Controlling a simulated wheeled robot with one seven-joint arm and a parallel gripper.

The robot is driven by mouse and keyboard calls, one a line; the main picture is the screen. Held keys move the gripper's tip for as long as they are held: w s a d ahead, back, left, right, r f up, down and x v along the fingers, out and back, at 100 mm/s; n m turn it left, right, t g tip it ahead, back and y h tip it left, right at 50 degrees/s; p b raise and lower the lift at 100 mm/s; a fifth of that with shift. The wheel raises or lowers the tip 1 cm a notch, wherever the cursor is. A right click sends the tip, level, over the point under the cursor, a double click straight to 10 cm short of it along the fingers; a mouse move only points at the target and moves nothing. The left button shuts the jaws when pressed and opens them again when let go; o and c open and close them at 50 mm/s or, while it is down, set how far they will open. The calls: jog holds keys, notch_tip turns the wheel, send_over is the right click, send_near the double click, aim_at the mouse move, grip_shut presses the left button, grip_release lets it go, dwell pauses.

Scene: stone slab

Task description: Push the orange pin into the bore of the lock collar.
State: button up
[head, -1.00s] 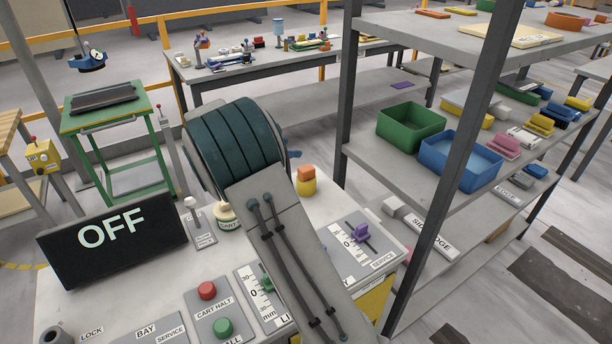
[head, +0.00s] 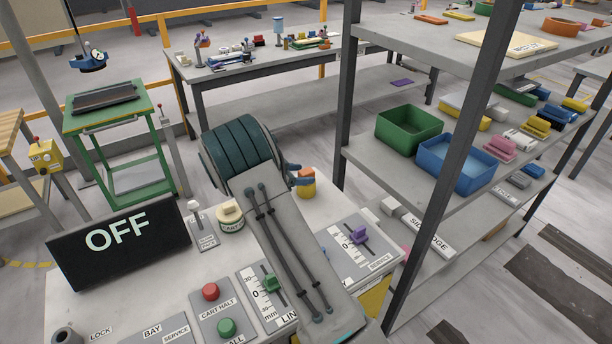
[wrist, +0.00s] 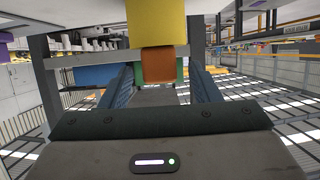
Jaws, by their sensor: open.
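The orange pin (head: 307,173) shows as an orange block on top of a yellow round body on the bench, right of my arm. In the wrist view the orange block (wrist: 158,65) lies between my two blue fingers, against the yellow body (wrist: 157,22). My gripper (head: 302,181) is at the orange block, open, and mostly hidden by my arm in the head view. Whether a finger touches the block cannot be told. A dark grey ring (head: 65,337), beside the LOCK label at the bottom left, looks like the lock collar; it is partly cut off.
An OFF display (head: 115,240) stands on the bench's left. Red (head: 210,292) and green (head: 226,327) buttons, sliders, a small lever and a round cream-topped item (head: 230,214) stand near my arm. A shelf post (head: 440,180) rises close on the right.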

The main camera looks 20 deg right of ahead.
jog(key=x, duration=0.2)
jog(key=shift+w+d+f+p, duration=0.1)
jog(key=shift+d+p, duration=0.2)
jog(key=c, duration=1.2)
